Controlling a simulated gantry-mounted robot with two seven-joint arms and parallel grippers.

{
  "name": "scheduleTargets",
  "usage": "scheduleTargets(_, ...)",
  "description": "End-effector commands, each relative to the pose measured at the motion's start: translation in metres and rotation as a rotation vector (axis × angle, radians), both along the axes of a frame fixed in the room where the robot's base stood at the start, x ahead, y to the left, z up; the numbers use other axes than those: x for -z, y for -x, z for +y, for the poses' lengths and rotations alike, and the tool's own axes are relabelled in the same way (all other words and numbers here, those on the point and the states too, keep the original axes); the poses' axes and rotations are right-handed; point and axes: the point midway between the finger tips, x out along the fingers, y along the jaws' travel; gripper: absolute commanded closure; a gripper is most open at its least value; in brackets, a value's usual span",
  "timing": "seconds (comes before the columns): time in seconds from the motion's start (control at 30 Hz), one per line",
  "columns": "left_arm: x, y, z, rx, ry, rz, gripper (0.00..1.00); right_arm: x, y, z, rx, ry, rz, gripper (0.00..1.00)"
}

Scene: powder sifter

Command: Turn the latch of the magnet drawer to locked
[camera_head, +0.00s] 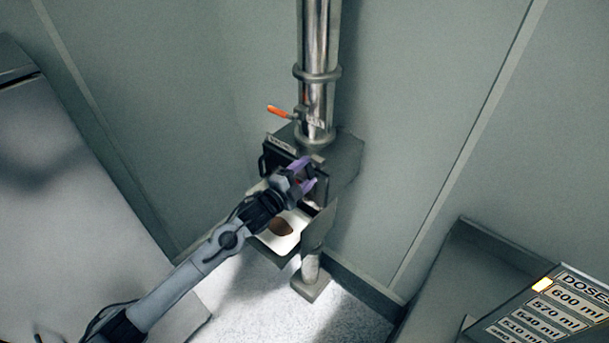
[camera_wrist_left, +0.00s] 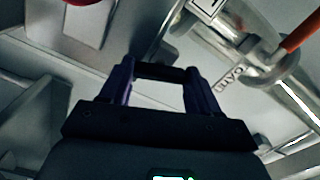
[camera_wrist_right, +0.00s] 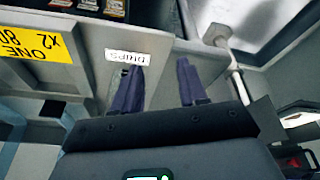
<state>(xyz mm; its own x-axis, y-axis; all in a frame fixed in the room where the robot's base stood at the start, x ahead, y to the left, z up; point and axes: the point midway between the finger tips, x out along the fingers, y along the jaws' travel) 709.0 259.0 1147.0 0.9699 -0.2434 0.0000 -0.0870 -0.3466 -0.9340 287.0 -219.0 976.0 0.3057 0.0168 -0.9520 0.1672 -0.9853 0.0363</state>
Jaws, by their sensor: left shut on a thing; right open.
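The magnet drawer's black front (camera_head: 270,158) is on the steel sifter housing (camera_head: 343,158), below the vertical pipe, in the head view. My left gripper (camera_head: 308,173), with purple fingers, is at this front and covers part of it. In the left wrist view my left gripper (camera_wrist_left: 160,78) is shut on a dark bar (camera_wrist_left: 160,72) that spans its fingertips. I cannot tell whether this bar is the latch or the drawer's handle. The latch's angle is not clear. My right gripper (camera_wrist_right: 161,88) is open and empty in the right wrist view; it is outside the head view.
An orange lever (camera_head: 277,111) sticks out left from the pipe (camera_head: 316,60), above the drawer. A white container (camera_head: 290,240) with brown contents is below the housing. A doses panel (camera_head: 560,305) stands at the lower right. A labelled cabinet (camera_wrist_right: 105,50) is close ahead of my right gripper.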

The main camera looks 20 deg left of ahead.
Motion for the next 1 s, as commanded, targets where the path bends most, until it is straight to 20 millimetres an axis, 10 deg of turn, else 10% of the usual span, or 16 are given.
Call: scheduleTargets(1.0,0.0000,0.0001,-0.0004,0.001,-0.372,-0.093,0.69,0.0127,0.0000,-0.0002,-0.001,0.000,0.000,0.57)
